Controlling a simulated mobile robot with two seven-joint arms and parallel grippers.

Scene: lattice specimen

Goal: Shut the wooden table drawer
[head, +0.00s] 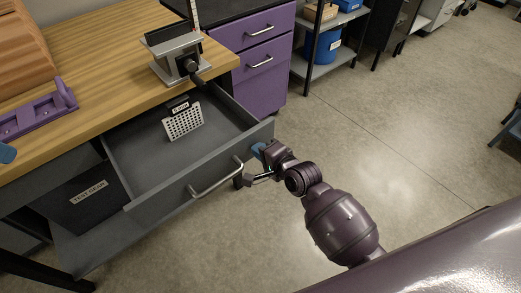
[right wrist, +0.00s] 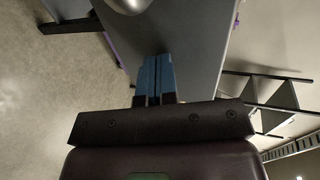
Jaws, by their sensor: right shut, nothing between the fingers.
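The wooden table (head: 120,55) stands at the left in the head view. Its grey drawer (head: 190,175) is pulled out, with a bar handle (head: 216,180) on its front. A white perforated lattice piece (head: 183,121) with a dark label lies inside. My right gripper (head: 258,148) is at the right end of the drawer front, shut with nothing between its blue fingertips. In the right wrist view the blue fingers (right wrist: 155,75) are together, over or against the grey drawer front (right wrist: 185,50); contact is unclear. My left gripper is out of view.
A metal vise-like device (head: 178,60) stands on the table edge above the drawer. A purple cabinet (head: 258,60) and a shelf with blue containers (head: 323,45) stand behind.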

